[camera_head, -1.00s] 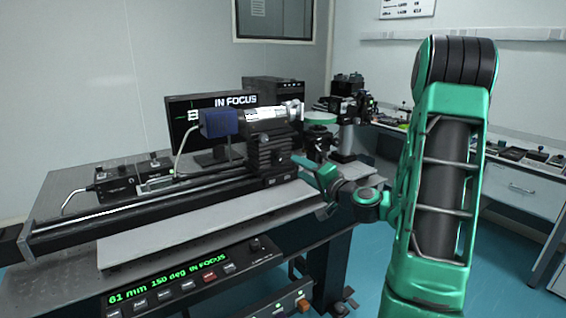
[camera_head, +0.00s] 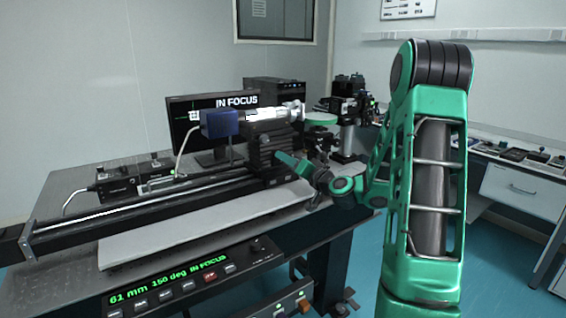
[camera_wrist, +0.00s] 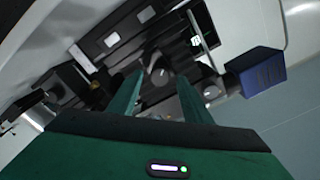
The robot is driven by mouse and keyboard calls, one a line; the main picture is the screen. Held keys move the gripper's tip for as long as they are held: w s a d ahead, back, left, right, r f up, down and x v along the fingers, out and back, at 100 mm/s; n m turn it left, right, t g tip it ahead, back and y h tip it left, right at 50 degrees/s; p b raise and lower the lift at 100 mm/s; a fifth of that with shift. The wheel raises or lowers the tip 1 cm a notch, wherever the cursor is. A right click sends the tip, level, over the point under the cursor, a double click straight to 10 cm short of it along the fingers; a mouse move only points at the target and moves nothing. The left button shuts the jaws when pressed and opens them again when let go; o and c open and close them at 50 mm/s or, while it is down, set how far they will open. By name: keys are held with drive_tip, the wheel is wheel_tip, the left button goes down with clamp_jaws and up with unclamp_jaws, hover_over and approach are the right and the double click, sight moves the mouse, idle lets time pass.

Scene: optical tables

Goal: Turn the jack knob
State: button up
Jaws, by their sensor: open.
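The black jack (camera_head: 262,152) stands on the rail and carries a silver cylinder (camera_head: 270,113) with a blue box (camera_head: 219,124) on its end. In the wrist view a round grey knob (camera_wrist: 160,75) shows on the dark jack's face, between my two green fingers. My gripper (camera_wrist: 157,88) is open, with a finger on either side of the knob's line. I cannot tell whether either finger touches it. In the head view my gripper (camera_head: 283,157) is at the right side of the jack, and the knob is hidden there. The blue box also shows in the wrist view (camera_wrist: 256,71).
A long rail (camera_head: 130,205) runs left from the jack, beside a pale plate (camera_head: 190,222). A control panel (camera_head: 190,280) reads 61 mm, 150 deg, IN FOCUS. A monitor (camera_head: 210,125) behind also reads IN FOCUS. Other optical gear (camera_head: 350,110) stands behind right.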

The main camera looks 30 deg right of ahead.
drive_tip(key=shift+w, duration=1.2)
drive_tip(key=shift+c, duration=0.7)
drive_tip(key=c, duration=0.9)
drive_tip(key=shift+m, duration=0.7)
drive_tip(key=o, duration=1)
drive_tip(key=shift+o, duration=0.2)
drive_tip(key=s, duration=1)
drive_tip(key=shift+s+d, duration=0.15)
drive_tip(key=shift+s, duration=0.2)
drive_tip(key=shift+f, duration=0.1)
